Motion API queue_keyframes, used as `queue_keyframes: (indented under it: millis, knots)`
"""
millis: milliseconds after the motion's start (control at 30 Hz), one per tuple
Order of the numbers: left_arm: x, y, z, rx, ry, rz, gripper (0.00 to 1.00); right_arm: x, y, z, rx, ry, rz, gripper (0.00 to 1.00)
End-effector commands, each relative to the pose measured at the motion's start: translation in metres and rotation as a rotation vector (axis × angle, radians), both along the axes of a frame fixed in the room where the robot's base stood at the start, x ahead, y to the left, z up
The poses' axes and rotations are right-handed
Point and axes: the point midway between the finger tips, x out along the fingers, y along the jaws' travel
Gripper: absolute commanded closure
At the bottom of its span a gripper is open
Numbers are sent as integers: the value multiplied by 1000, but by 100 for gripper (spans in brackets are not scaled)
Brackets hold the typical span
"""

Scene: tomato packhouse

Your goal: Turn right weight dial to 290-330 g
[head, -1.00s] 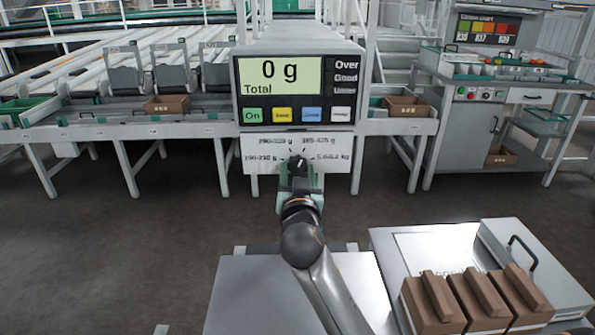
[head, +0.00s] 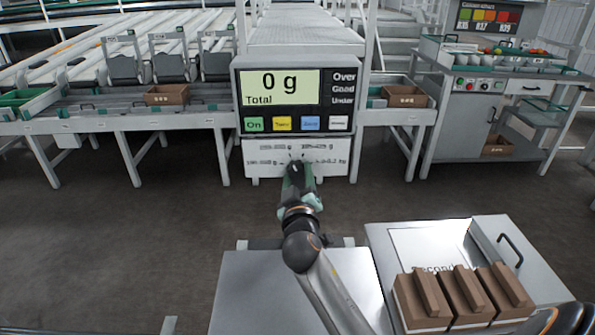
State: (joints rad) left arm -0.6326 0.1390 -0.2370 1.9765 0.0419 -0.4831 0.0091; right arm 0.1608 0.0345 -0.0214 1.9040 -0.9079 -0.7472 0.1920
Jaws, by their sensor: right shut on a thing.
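The weight dial (head: 296,163) is on a white panel (head: 258,166) below the scale display (head: 276,82), which reads 0 g Total. Printed ranges ring the dial, two on the left and two on the right; they are too blurred to read surely. My right gripper (head: 297,177) reaches up from below and is shut on the dial. The gripper covers most of the dial, so I cannot tell which range its pointer faces. My left gripper is not in view.
Several brown boxes (head: 464,293) stand on a metal surface at lower right, beside a bare grey table top (head: 262,290). A conveyor bench (head: 95,127) runs along the left. A sorting cabinet (head: 465,120) with a colour chart stands at right. The floor between is clear.

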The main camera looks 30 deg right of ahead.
Motion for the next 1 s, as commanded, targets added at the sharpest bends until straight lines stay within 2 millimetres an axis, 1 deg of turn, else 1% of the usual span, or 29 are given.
queue_keyframes:
  millis: [33,133,333,733,767,1000]
  knots:
    - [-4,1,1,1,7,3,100,0,0,3,-19,9,0,100]
    - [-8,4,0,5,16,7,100,0,0,2,-46,26,0,100]
    - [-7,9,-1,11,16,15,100,0,0,1,-75,44,0,100]
    - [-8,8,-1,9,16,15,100,0,0,1,-80,46,0,100]
    - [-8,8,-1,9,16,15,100,0,0,1,-80,46,0,42]
    - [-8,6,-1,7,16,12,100,0,0,1,-79,46,0,15]
